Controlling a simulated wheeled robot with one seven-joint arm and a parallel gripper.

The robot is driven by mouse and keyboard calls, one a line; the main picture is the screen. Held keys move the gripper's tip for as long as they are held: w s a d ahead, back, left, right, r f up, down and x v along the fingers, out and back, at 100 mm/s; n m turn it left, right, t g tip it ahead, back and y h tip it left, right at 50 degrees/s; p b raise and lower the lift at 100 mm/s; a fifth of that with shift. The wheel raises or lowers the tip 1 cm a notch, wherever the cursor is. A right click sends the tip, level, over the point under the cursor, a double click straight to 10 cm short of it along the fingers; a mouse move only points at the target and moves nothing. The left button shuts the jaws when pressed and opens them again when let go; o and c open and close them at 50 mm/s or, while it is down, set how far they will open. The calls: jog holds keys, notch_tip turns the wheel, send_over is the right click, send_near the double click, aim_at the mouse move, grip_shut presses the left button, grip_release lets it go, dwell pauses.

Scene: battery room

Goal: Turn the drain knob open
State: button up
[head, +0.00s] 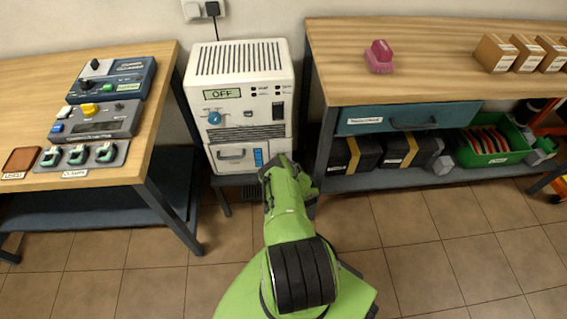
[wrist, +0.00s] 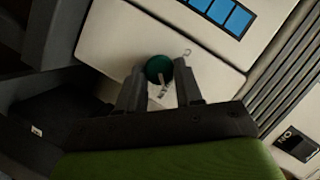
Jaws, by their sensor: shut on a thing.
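The drain knob (wrist: 158,67) is a round dark-green knob low on the front of the white machine (head: 241,75). In the wrist view it sits between the two fingertips of my gripper (wrist: 159,82), which is shut on it. A small pale tag with dark print shows just below the knob, between the fingers. In the head view my green arm reaches the machine's lower right corner and hides the knob and the fingertips. The machine's display (head: 222,94) reads OFF.
The machine front also carries a blue dial (head: 214,118), a drawer handle (head: 231,154) and a blue level strip (head: 258,158), seen again in the wrist view (wrist: 219,12). A wooden table with devices stands left, a workbench (head: 420,80) right.

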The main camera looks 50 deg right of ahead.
dwell(0.4)
jog(key=o, duration=1)
jog(key=shift+o, duration=0.2)
jog(key=p+v, duration=0.2)
jog(key=v, duration=1.3)
jog(key=shift+s+a, duration=0.15)
jog(key=shift+s, duration=0.2)
